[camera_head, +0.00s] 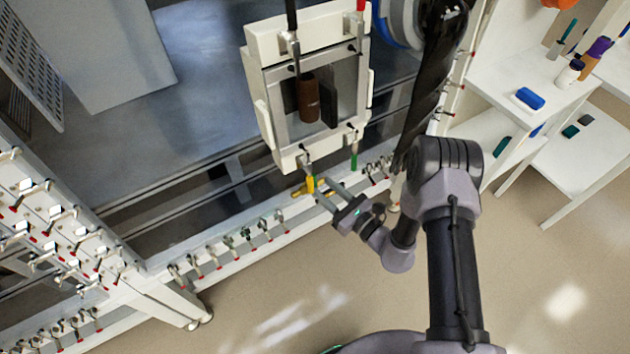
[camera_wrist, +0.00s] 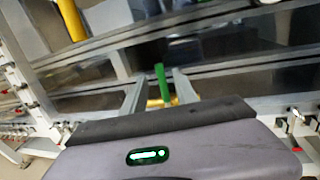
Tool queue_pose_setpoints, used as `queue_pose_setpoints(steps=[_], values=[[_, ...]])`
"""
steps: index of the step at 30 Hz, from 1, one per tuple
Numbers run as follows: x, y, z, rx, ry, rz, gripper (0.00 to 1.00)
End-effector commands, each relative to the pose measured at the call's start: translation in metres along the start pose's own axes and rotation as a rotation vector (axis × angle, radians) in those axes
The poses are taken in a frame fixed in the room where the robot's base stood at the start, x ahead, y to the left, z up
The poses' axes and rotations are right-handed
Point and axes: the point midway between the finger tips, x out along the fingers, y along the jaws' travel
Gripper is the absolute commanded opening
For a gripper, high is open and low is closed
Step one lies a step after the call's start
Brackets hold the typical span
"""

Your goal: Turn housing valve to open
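The white-framed housing (camera_head: 258,92) stands at the upper middle of the head view, with a dark opening. Below it are a valve with a yellow handle (camera_head: 310,184) and one with a green handle (camera_head: 354,158). My gripper (camera_head: 322,185) is open just right of the yellow handle, fingers apart. In the wrist view my gripper (camera_wrist: 159,76) shows a green handle (camera_wrist: 161,78) between or beyond its fingers, above a brass-coloured valve body (camera_wrist: 157,102). A yellow handle (camera_wrist: 70,18) shows at upper left. Whether a finger touches either valve I cannot tell.
A brown cylinder (camera_head: 308,99) sits in the housing opening. Black and red handles show at its top. Rows of small valves (camera_head: 230,243) line the white bench rail. White shelves (camera_head: 505,85) with bottles and small items stand at right. The floor (camera_head: 300,305) in front is clear.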

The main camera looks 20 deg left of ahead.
Motion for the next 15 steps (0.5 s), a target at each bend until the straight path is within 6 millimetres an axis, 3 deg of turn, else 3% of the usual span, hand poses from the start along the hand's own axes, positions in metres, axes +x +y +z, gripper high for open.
queue_pose_setpoints(steps=[3,6,15], values=[[0.026,0.001,-0.001,-0.002,-0.003,0.003,0.35],[0.040,0.000,-0.001,-0.001,-0.001,0.002,0.35],[0.049,0.000,0.001,0.001,0.000,0.000,0.35]])
